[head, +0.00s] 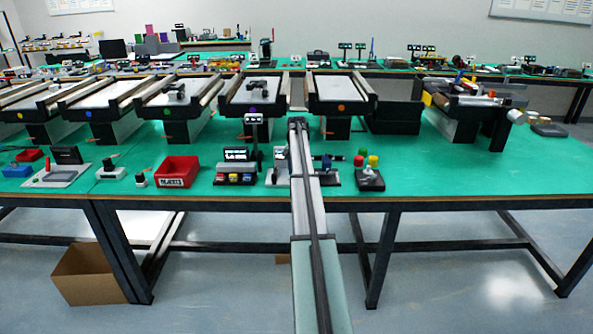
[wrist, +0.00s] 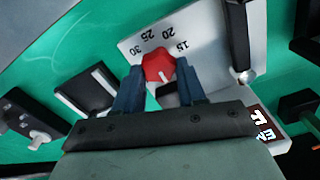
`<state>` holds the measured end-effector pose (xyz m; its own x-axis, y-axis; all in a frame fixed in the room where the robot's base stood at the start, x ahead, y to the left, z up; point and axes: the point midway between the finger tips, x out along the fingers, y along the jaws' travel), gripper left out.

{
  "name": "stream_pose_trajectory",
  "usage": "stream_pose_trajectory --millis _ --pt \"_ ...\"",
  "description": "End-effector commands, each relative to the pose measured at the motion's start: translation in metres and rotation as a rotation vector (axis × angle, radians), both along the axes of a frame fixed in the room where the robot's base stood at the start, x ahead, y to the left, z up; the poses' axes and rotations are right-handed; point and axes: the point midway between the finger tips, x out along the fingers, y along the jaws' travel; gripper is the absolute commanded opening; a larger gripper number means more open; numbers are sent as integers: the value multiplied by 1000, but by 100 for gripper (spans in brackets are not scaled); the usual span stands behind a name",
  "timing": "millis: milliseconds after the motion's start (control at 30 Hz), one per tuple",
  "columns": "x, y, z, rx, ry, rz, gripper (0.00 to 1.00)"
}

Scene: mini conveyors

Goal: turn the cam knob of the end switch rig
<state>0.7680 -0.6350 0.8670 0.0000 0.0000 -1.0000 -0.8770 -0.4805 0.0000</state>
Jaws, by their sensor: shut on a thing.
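The cam knob (wrist: 158,68) is red and faceted, with a white pointer line, and stands on the pale dial plate (wrist: 195,35) of the end switch rig. The plate is marked 15, 20, 25 and 30; the pointer line faces down in the wrist view, away from these numbers. My gripper (wrist: 160,74) is shut on the knob, with one dark blue finger on each side. In the head view the rig's light plate (head: 272,177) shows just left of my arm. My arm hides part of the rig, and I cannot make out the knob there.
A black and silver part (wrist: 238,35) stands at the plate's right. A partly hidden sign (wrist: 265,125) is near my right finger. Conveyors (head: 255,95) stand behind.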

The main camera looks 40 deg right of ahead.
Motion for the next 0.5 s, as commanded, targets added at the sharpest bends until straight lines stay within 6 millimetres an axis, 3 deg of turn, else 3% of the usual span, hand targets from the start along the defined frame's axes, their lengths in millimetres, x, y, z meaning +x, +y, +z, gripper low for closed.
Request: stream_pose_trajectory --millis 500 --pt "1 1 0 0 0 366 9"
